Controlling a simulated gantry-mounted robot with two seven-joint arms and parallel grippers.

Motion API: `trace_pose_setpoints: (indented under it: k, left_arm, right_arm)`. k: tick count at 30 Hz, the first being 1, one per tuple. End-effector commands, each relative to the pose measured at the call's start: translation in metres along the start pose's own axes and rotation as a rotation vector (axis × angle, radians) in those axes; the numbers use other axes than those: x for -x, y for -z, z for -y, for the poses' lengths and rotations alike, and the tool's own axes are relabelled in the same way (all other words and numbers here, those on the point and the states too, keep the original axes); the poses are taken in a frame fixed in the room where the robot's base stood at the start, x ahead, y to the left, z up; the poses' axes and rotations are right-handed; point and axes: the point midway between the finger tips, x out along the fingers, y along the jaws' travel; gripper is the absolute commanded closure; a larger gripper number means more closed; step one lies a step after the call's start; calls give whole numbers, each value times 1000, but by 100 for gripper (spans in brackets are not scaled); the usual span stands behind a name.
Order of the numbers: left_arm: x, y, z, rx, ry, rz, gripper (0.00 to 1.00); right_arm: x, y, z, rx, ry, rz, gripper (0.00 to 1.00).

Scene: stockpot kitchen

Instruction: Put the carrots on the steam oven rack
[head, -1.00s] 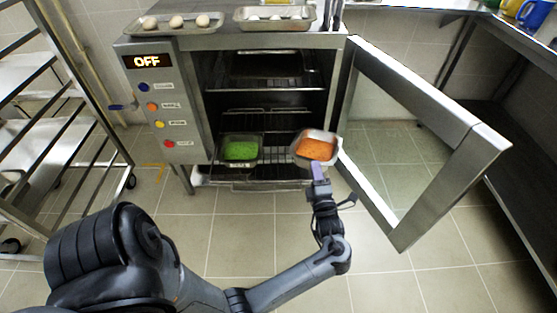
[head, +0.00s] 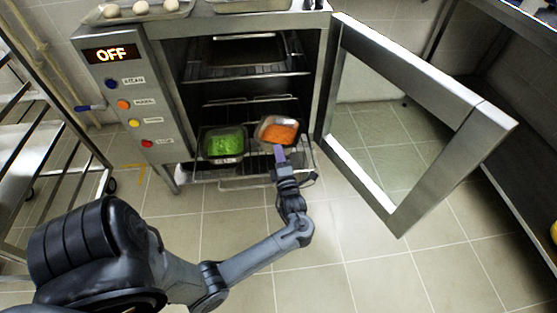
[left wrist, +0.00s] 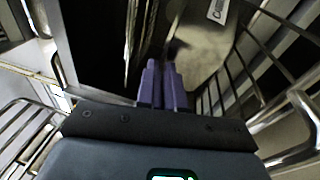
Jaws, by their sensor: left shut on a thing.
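The carrots (head: 284,134) are orange pieces in a small metal tray (head: 264,127) at the right side of the open steam oven. My left gripper (head: 279,152) is shut on the near edge of this tray, which looks slightly tilted. In the left wrist view, the purple fingers (left wrist: 163,86) are close together, with a partly visible label (left wrist: 218,10) beyond them. The steam oven rack (head: 240,182) is a wire shelf low in the oven; I cannot tell whether the carrot tray touches it. My right gripper is not in view.
A tray of green food (head: 224,143) sits on the rack left of the carrots. The oven door (head: 405,170) stands open to the right. Higher wire shelves and a dark pan (head: 245,52) are inside. A trolley (head: 35,140) stands at the left.

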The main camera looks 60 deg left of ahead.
Motion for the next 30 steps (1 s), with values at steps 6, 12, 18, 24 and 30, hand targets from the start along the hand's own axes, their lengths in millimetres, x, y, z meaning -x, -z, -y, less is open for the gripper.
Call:
trace_pose_setpoints:
  k: [6, 12, 18, 24, 30]
  left_arm:
    - [1, 8, 26, -1, -5, -9, 100]
    - [0, 14, 36, -1, -6, -18, 100]
    - [1, 14, 37, -4, 0, -18, 91]
    - [1, 14, 37, -4, 0, -17, 69]
    - [2, 14, 37, -3, 0, -17, 69]
  right_arm:
    - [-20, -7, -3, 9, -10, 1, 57]
    - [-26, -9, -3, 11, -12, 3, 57]
    - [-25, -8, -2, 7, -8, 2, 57]
    - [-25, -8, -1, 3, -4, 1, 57]
    - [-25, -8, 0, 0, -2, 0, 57]
